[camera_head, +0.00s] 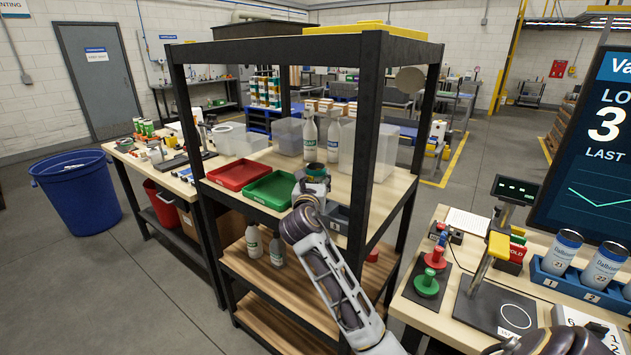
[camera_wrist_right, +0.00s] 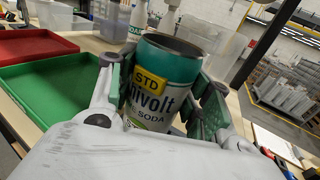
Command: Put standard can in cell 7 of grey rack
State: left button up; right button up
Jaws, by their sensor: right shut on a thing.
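The standard can (camera_head: 316,170), teal over white with a yellow STD label, is upright or nearly so between the fingers of my right gripper (camera_head: 312,182), above the wooden shelf. In the right wrist view the green-padded fingers of the gripper (camera_wrist_right: 160,88) close on both sides of the can (camera_wrist_right: 157,104). The can's top rim is dark and its lower end is hidden by the gripper. A dark grey box (camera_head: 337,217) sits beside my right wrist at the shelf's front edge; I cannot tell whether it is the grey rack. No numbered cells are readable on it.
A green tray (camera_head: 268,190) and a red tray (camera_head: 238,175) lie left of the gripper. White bottles (camera_head: 310,138) and clear bins (camera_head: 384,155) stand behind. A black shelf post (camera_head: 366,150) rises close to the right. A blue rack (camera_head: 590,290) holds cans on the right table.

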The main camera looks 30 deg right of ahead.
pick_arm(q)
jog(key=shift+w+a+r, duration=0.1)
jog(key=shift+w+a, duration=0.05)
jog(key=shift+w, duration=0.4)
jog(key=shift+w+a+r, duration=0.1)
jog(key=shift+w, duration=0.4)
pick_arm(e)
jog(key=shift+f, duration=0.1)
jog(key=o, duration=0.6)
jog(key=shift+o, duration=0.5)
pick_arm(q)
jog(key=s, duration=0.2)
jog(key=shift+s+f, duration=0.15)
jog(key=shift+s, duration=0.15)
jog(key=shift+w, duration=0.1)
